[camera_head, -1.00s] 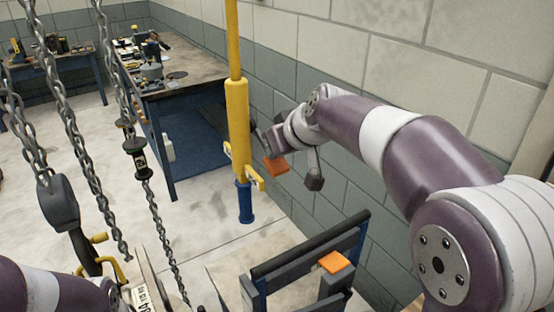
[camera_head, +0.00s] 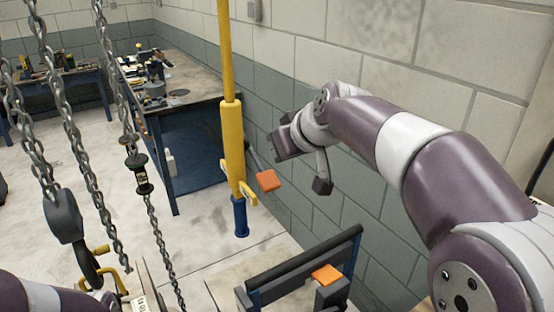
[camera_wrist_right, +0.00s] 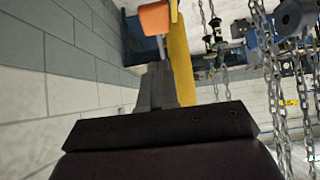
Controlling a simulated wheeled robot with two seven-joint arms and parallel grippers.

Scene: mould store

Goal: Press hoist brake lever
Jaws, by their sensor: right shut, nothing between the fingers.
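The lever is a thin grey rod with an orange pad (camera_head: 267,181) at its lower end, beside the yellow post. I cannot tell from a label that it is the hoist brake lever. My right gripper (camera_head: 279,147) is above and slightly right of the pad, near the rod. It looks apart from the pad. In the right wrist view the shut, empty fingers (camera_wrist_right: 157,68) point toward the orange pad (camera_wrist_right: 154,18), which hangs just beyond the fingertips. My left arm shows at the lower left; its gripper is out of view.
The yellow post (camera_head: 233,145) with a blue foot stands left of the lever. Hoist chains (camera_head: 70,130) and a hook (camera_head: 80,250) hang at left. A dark frame (camera_head: 305,265) with an orange pad stands below. A block wall (camera_head: 390,60) is close on the right. A workbench (camera_head: 185,95) stands behind.

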